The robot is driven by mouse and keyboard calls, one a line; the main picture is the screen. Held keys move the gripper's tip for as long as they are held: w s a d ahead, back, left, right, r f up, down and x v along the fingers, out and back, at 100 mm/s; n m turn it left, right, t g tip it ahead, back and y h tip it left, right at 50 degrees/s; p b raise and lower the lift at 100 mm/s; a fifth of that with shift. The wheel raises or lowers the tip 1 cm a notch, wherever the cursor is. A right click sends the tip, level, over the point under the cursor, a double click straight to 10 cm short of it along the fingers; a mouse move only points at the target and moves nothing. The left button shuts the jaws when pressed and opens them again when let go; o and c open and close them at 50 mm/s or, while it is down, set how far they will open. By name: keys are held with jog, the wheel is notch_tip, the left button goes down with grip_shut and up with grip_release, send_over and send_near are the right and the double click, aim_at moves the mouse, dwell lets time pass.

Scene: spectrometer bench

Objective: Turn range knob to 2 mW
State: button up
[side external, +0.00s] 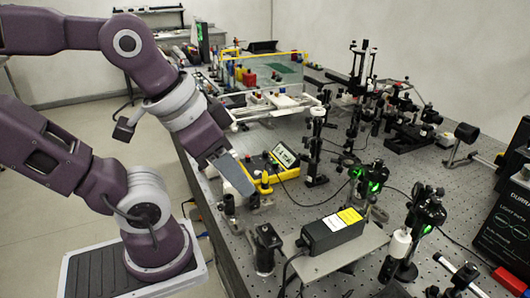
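A yellow-edged meter (284,155) with a tilted display sits near the left edge of the optical bench. It looks like the unit that carries the range knob. I cannot make out the knob or its 2 mW mark; the parts are too small, and my gripper covers some of the meter. My gripper (250,187) is low over the left, near side of the meter, at the end of the purple arm. A small yellow piece (265,183) shows beside it. I cannot tell whether the gripper touches anything or whether its fingers are apart.
A black box with white and yellow labels (332,231) stands on a plate in front, with a cable. Post-mounted optics (317,150) stand just right of the meter. Green-lit mounts (376,178) are farther right. A clear-walled enclosure (270,72) is behind.

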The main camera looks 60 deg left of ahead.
jog(key=w+a+r+g, duration=0.1)
jog(key=w+a+r, duration=0.25)
jog(key=w, duration=0.55)
jog(key=m+g, duration=0.2)
jog(key=g, duration=0.3)
send_over(265, 152)
jog(key=f, duration=1.4)
jog(key=shift+w+d+f, duration=0.1)
jog(key=shift+d+f, duration=0.2)
jog(key=f, duration=0.6)
jog(key=shift+a+f, duration=0.3)
jog(key=shift+f, duration=0.55)
